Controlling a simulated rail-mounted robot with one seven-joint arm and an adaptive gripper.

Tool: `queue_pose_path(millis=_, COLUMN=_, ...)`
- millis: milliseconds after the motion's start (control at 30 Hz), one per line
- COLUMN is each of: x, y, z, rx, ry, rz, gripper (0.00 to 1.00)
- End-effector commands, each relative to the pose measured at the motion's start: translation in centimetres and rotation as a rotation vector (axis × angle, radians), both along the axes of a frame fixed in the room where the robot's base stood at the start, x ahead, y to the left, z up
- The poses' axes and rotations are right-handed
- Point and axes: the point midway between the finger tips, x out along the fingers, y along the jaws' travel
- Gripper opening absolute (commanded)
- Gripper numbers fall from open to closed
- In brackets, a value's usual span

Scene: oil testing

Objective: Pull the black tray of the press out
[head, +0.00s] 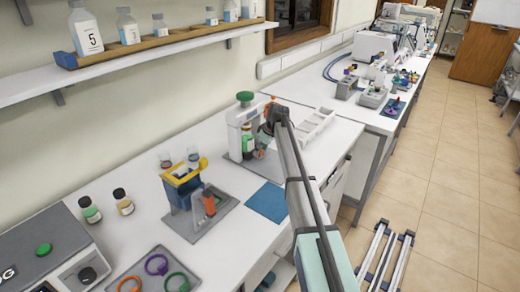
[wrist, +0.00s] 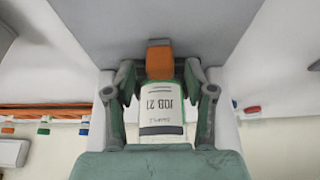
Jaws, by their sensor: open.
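A white upright device with a green knob on top (head: 236,122) stands on a grey plate (head: 238,172) on the bench. My gripper (wrist: 158,75) is open, close to the right of this device. An orange block (wrist: 159,56) lies just past the fingertips. A blue and yellow frame (head: 182,178) with an orange part (head: 209,204) stands nearer on another grey plate. I cannot make out a black tray, or tell which device is the press.
A blue mat (head: 267,202) lies right of the blue and yellow frame. A white compartment tray (head: 314,122) lies beyond my gripper. Two small bottles (head: 91,211) and (head: 123,203) and a grey instrument (head: 45,245) stand at the near left. A shelf (head: 130,62) runs along the wall.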

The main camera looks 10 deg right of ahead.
Motion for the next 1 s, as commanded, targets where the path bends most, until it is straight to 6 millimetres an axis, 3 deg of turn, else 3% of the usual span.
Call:
queue_pose_path(millis=433, x=0.3, y=0.3, z=-1.0, rx=0.001, ry=-0.001, rz=0.0, gripper=0.54)
queue_pose_path(millis=467, x=0.3, y=0.3, z=-1.0, rx=0.001, ry=-0.001, rz=0.0, gripper=0.51)
queue_pose_path(millis=600, x=0.3, y=0.3, z=-1.0, rx=0.001, ry=-0.001, rz=0.0, gripper=0.01)
queue_pose_path(millis=1000, x=-0.7, y=-0.5, z=-1.1, rx=0.0, ry=-0.001, rz=-0.001, gripper=0.0)
